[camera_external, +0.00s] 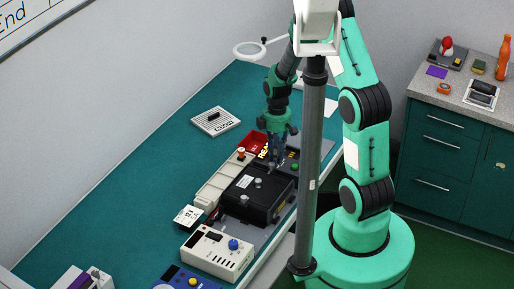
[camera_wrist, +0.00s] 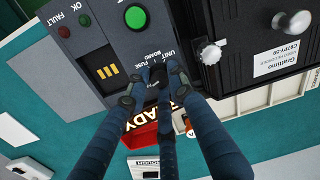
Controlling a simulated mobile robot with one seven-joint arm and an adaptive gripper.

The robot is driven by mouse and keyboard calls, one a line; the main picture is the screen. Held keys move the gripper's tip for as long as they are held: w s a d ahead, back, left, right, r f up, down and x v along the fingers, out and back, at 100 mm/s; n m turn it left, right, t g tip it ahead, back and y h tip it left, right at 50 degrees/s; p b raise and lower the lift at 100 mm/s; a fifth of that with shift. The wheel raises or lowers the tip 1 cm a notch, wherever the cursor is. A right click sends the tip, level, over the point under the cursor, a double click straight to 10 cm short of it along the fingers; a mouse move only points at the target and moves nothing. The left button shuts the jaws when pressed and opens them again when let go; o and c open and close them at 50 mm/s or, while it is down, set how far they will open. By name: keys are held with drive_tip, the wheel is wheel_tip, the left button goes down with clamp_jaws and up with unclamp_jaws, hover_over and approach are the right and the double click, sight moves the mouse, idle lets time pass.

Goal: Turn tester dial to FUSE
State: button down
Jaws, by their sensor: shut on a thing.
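The tester (camera_wrist: 82,52) is a dark grey panel with OK and FAULT lamps, yellow bars and a green button (camera_wrist: 135,17) in the wrist view. Its small dark dial (camera_wrist: 157,72) is beside the printed words UNIT, FUSE and BOARD. My gripper (camera_wrist: 153,84) has its dark fingers closed around the dial. The fingers hide most of it, so I cannot tell which word it points to. In the external view my gripper (camera_external: 276,160) is down at the tester, whose green button (camera_external: 295,166) shows to the right.
A black box (camera_external: 258,192) with silver knobs and a white label sits close beside the tester. A red bin (camera_external: 252,142) and READY lettering are close to the fingers. A beige instrument (camera_external: 218,254) with a blue knob stands nearer the front. The teal bench (camera_external: 150,165) is clear at left.

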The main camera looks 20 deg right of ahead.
drive_tip(key=m+p, duration=0.1)
drive_tip(key=m, duration=0.6)
drive_tip(key=shift+r, duration=0.1)
drive_tip(key=m+p, duration=0.2)
drive_tip(key=m, duration=0.4)
drive_tip(key=shift+t, duration=0.3)
drive_tip(key=shift+m, duration=0.3)
drive_tip(key=c, duration=1.8)
unclamp_jaws()
drive_tip(key=shift+r, duration=0.1)
wheel_tip(320, 180, up, 12)
drive_tip(key=shift+d, duration=0.3)
